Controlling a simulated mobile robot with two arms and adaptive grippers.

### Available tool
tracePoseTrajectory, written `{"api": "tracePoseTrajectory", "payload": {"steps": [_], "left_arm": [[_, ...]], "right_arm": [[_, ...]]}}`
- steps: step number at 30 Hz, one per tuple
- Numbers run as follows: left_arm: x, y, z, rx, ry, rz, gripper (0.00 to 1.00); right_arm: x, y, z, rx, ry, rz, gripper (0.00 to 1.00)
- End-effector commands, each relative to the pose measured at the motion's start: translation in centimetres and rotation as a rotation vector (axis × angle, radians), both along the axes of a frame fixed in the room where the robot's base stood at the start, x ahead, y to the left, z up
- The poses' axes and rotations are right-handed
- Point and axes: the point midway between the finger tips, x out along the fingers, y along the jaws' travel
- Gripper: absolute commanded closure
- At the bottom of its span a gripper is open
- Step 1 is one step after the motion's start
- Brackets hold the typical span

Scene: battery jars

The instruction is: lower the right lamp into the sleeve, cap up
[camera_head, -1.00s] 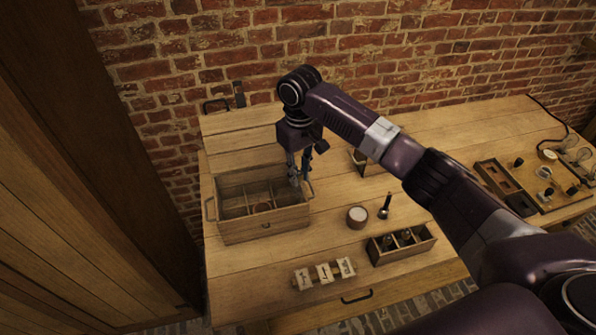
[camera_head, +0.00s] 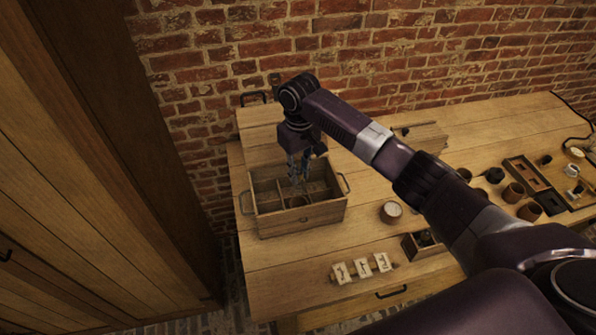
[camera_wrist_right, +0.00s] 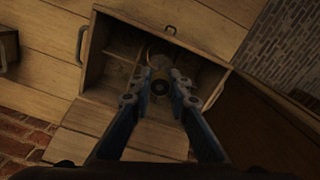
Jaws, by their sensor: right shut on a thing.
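The wooden crate (camera_head: 318,216) with compartments and side handles stands at the left of the table; it also shows in the wrist view (camera_wrist_right: 97,52). My right gripper (camera_head: 298,180) points down over the middle of the crate. In the wrist view the right gripper (camera_wrist_right: 161,88) is closed around the lamp, whose small dark round end (camera_wrist_right: 160,87) shows between the fingertips. A brown round rim, likely the sleeve (camera_head: 298,201), shows in a front compartment. How far the lamp is above or inside it cannot be told. My left gripper is not in view.
A round pot with a pale top (camera_head: 391,211) stands right of the crate. A block with picture cards (camera_head: 361,268) lies at the front edge. A small divided box (camera_head: 410,247) is partly behind my arm. Brown pots (camera_head: 513,192) and a tray (camera_head: 535,172) are at the right.

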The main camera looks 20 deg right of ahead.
Motion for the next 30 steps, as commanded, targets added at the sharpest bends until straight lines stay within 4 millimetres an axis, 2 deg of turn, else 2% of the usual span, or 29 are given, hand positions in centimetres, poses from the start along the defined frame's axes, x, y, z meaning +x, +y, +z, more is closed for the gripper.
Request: {"api": "tracePoseTrajectory", "payload": {"steps": [7, 19, 30], "left_arm": [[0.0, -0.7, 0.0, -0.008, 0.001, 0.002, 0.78], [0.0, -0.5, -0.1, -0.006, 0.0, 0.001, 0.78], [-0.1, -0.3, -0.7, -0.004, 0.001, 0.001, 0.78]], "right_arm": [[0.0, 0.0, 0.0, 0.0, 0.0, 0.0, 1.0], [0.0, 0.0, -0.1, 0.0, 0.0, 0.0, 1.0], [0.0, 0.0, -1.9, 0.0, 0.0, 0.0, 1.0]]}}
